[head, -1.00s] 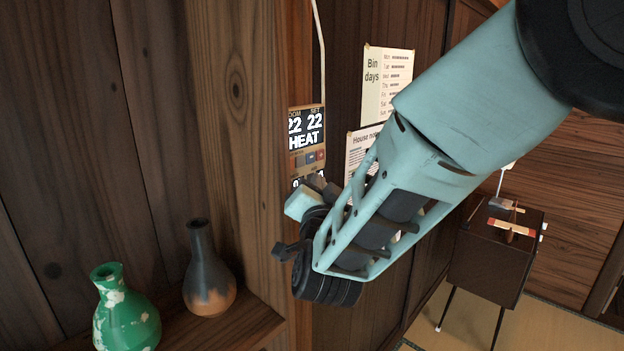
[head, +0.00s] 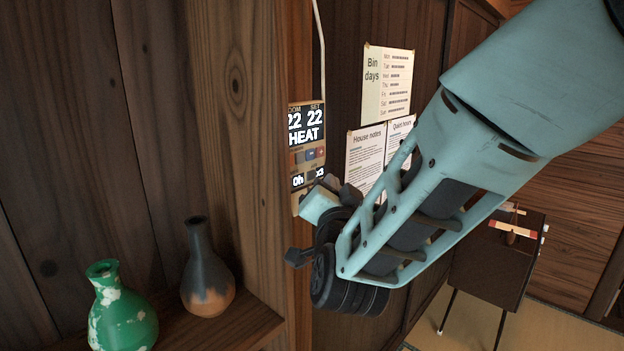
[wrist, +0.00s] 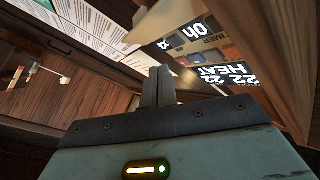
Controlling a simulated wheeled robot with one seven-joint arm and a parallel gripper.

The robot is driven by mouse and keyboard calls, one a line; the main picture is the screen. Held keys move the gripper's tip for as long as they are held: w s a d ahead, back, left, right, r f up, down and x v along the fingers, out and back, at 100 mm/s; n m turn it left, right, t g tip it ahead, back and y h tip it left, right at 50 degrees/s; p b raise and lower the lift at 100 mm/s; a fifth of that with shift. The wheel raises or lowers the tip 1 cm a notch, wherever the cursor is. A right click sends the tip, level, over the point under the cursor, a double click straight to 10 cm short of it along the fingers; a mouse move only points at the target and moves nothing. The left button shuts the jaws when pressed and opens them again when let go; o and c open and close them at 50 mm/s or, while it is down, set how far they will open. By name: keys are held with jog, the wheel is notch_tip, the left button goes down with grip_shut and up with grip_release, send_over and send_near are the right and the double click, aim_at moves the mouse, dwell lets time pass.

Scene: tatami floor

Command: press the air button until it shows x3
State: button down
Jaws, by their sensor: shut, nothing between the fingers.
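The wall control panel (head: 307,140) is on the wooden wall in the head view. Its screen reads 22, 22 and HEAT. A row of small buttons (head: 310,156) sits below the screen. Under them, one small display reads 0h and the one to its right (head: 316,173) looks like x3. Touch cannot be told; part of the lower panel is hidden.
A green vase (head: 122,318) and a dark vase (head: 207,275) stand on a shelf at lower left. A wooden post (head: 240,120) is beside the panel. Paper notices (head: 386,85) hang to its right. A dark stand (head: 495,260) is farther right.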

jog(key=shift+s+d+b, duration=0.6)
jog(key=shift+s+d, duration=0.45)
jog(key=shift+d, duration=0.25)
dwell(0.4)
jog(key=s+f+n+g+y, duration=0.4)
jog(key=s+f+n+g, duration=0.4)
jog(key=s+f+g, duration=0.25)
jog(key=s+d+f+n+g+h, duration=0.2)
jog(key=s+d, duration=0.4)
jog(key=s, duration=0.3)
jog(key=s+d+f+n+g+h, duration=0.2)
jog(key=s+d+n+g+h, duration=0.1)
jog(key=s+d+g, duration=0.4)
jog(key=shift+s+n+h, duration=0.4)
jog(key=shift+s, duration=0.6)
jog(key=shift+a+r, duration=0.1)
